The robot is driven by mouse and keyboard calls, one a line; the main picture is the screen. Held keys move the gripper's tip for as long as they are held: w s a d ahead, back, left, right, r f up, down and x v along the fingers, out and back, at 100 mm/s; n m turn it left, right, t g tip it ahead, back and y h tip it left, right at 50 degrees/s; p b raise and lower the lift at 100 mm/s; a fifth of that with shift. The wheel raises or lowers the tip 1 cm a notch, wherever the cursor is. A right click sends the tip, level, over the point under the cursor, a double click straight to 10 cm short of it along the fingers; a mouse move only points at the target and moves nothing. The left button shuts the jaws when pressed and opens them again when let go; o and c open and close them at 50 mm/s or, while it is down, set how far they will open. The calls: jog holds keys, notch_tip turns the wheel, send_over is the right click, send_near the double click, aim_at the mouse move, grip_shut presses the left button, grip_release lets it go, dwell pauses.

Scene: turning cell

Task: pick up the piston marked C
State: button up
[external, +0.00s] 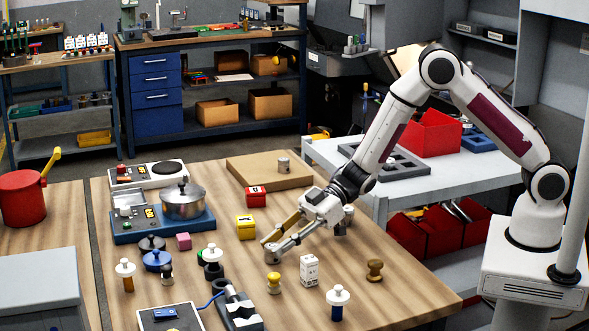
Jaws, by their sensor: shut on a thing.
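My gripper (268,243) reaches down and left over the wooden table, its fingers low at the tabletop. It is shut on a small grey metal cylinder (272,256), which looks like a piston. The fingers partly cover it, and I cannot read any letter on it. A similar grey cylinder (283,164) stands on the flat brown board (245,172) at the back. Another grey metal part (347,213) shows beside my gripper's wrist, partly hidden. I cannot tell which piston bears the C.
A white marked block (309,270), a yellow knobbed piece (273,283) and a white-topped plug (338,297) stand near my gripper. A yellow block (245,227) and a red block (256,196) are behind it. A pot (183,200) sits left. Free wood lies at front right.

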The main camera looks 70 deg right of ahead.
jog(key=shift+r, duration=4.95)
